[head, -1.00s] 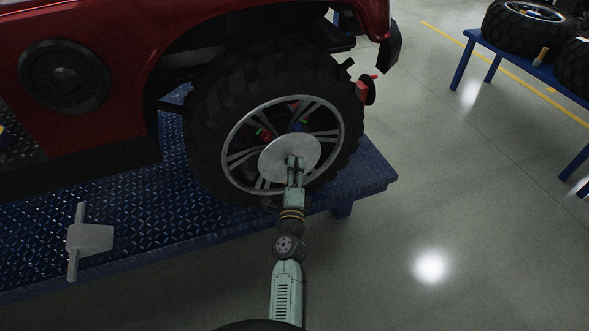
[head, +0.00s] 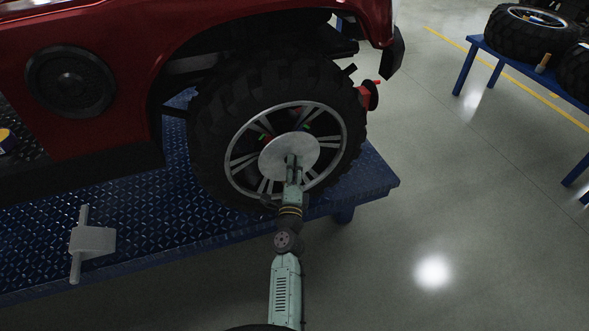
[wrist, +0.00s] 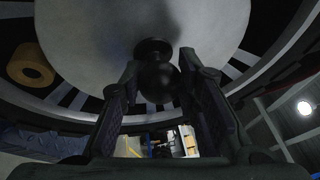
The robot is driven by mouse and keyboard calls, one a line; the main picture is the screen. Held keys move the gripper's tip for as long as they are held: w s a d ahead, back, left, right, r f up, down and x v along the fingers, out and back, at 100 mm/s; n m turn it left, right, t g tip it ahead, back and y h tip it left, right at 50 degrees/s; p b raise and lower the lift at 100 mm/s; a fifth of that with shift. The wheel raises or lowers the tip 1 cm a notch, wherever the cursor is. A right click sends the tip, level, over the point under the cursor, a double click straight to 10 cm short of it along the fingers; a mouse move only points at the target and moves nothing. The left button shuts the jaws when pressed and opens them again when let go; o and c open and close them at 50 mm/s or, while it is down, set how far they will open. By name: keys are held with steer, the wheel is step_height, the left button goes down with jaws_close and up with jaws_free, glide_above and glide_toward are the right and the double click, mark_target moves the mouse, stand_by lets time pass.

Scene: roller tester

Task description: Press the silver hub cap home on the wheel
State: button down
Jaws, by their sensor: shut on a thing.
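The silver hub cap (head: 305,147) is a flat round disc in front of the middle of the wheel (head: 335,128), which has a black knobby tire and silver spokes. My gripper (head: 291,162) is shut on the hub cap's dark knob. In the wrist view the cap's pale face (wrist: 100,45) fills the top, and my gripper's fingers (wrist: 160,85) stand on both sides of the round knob (wrist: 157,72). Spokes show around the cap's edge. Whether the cap touches the hub or stands a little off it cannot be told. The cap hides the wheel's centre.
The wheel belongs to a red vehicle (head: 210,30) on a blue tread-plate platform (head: 150,225). A grey block with a rod (head: 93,240) lies on the platform at left. A blue table (head: 520,62) with tires stands at back right. The floor at right is clear.

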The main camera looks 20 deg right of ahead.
steer(key=shift+s, duration=1.25)
stand_by(0.5)
steer(key=shift+w, duration=0.1)
steer(key=shift+w, duration=1.25)
steer(key=shift+s, duration=0.15)
steer(key=shift+s, duration=1.2)
